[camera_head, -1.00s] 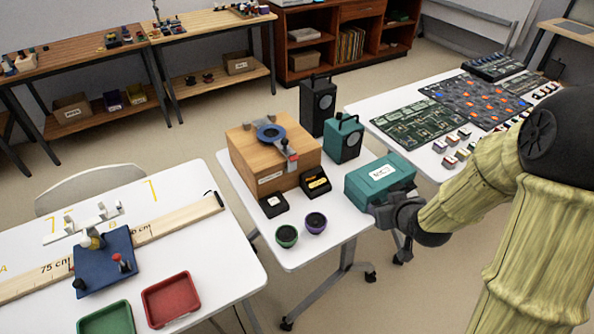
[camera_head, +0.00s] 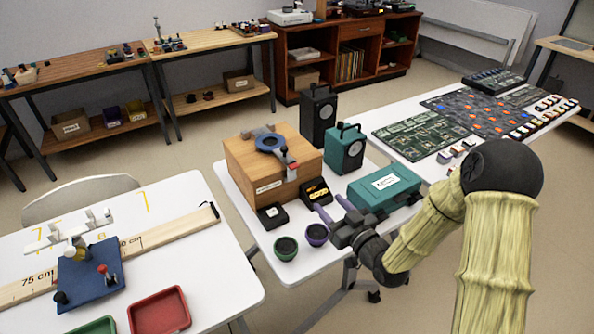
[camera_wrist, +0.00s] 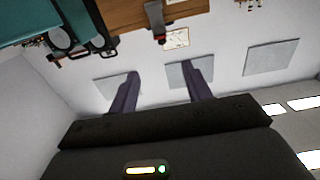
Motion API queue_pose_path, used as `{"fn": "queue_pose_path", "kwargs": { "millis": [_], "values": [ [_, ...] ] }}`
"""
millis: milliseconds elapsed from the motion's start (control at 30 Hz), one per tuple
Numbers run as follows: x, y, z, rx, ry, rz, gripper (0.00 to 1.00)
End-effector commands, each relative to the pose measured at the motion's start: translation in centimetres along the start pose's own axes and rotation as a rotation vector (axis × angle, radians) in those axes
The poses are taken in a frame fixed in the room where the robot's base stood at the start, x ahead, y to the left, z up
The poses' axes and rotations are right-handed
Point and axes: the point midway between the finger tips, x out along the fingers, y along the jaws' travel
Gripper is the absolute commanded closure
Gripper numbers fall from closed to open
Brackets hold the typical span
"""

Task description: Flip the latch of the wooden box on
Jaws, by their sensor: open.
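The wooden box (camera_head: 240,165) stands on the middle white table, with a blue ring on its top. Its latch (camera_head: 290,165) is a grey lever with a red tip at the front edge of the box; in the wrist view the latch (camera_wrist: 154,18) hangs near the top centre, beside a white label. My gripper (camera_head: 333,207) is in front of the box and to its right, beside the teal case, apart from the latch. In the wrist view its two purple fingers (camera_wrist: 160,78) are spread with nothing between them. I cannot tell which position the latch is in.
A teal case (camera_head: 372,196) lies right of my gripper. A black-and-yellow device (camera_head: 316,190), a small black box (camera_head: 272,216) and two cups (camera_head: 286,247) sit in front of the wooden box. A teal speaker (camera_head: 344,152) and a black speaker (camera_head: 318,112) stand behind.

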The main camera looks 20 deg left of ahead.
Motion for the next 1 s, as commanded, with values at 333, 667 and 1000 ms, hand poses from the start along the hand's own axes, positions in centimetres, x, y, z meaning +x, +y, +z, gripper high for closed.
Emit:
{"fn": "queue_pose_path", "kwargs": {
  "millis": [333,667,1000],
  "values": [
    [4.2,-0.1,-0.1,0.0,0.001,-0.003,0.51],
    [9.8,-0.1,-0.1,0.001,0.0,-0.001,0.51],
    [14.9,-0.1,0.0,0.001,0.0,0.0,0.51]
  ]
}}
